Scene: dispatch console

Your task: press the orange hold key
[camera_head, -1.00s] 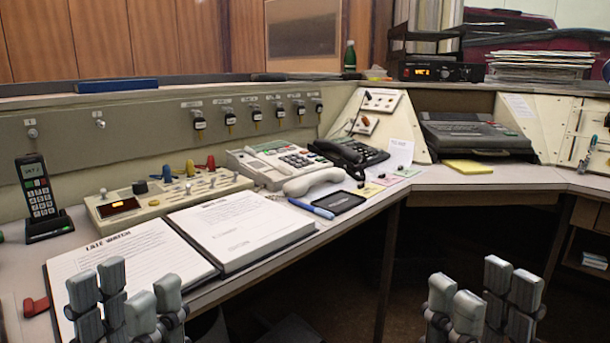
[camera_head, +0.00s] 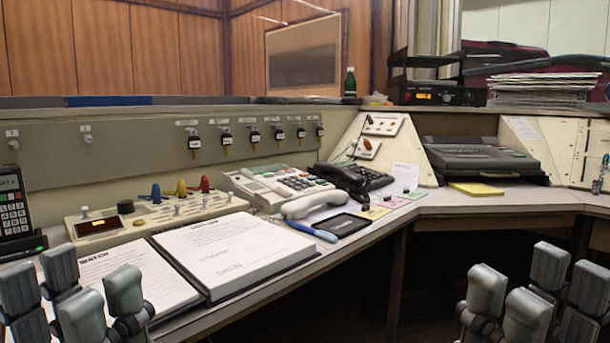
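A cream desk phone (camera_head: 285,186) with a keypad and a white handset (camera_head: 314,204) stands on the console desk, left of centre. Its keys are small and pale, and I cannot make out which one is an orange hold key. A black phone (camera_head: 352,179) stands just right of it. My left gripper (camera_head: 70,290) is at the lower left, in front of the open binder, its fingers apart and empty. My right gripper (camera_head: 537,288) is at the lower right, in front of the dark space under the desk, also open and empty. Both are well apart from the phones.
An open binder (camera_head: 235,252) covers the near left desk. Behind it is a control box (camera_head: 150,217) with coloured knobs. A blue pen (camera_head: 312,231) and black pad (camera_head: 342,225) lie by the handset. A cordless phone (camera_head: 14,212) stands far left.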

